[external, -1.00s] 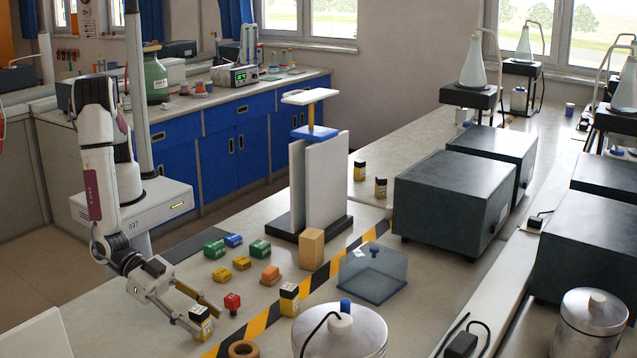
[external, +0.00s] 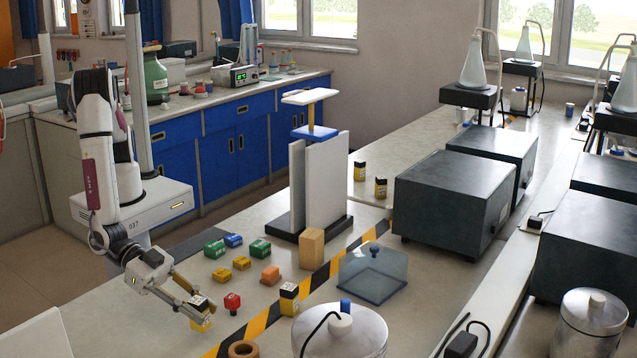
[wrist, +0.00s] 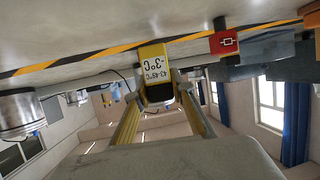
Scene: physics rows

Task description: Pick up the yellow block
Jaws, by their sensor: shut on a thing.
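A yellow block (external: 202,325) with a black part and a white label is held at the front of the bench, left of the striped tape. My gripper (external: 192,310) is shut on it, with one finger on each side. In the wrist view the yellow block (wrist: 153,55) sits between the fingertips of my gripper (wrist: 157,84), its printed label facing the camera. The block appears slightly above the bench; the fingers hide part of it. Two smaller yellow blocks (external: 223,275) (external: 241,262) lie farther back.
A red block (external: 232,302) stands close right of my gripper. Another labelled yellow-black block (external: 289,298) stands on the striped tape (external: 262,322). Green (external: 260,248), blue (external: 233,240) and orange (external: 270,275) blocks lie behind. A brown ring (external: 243,349) is at the front edge.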

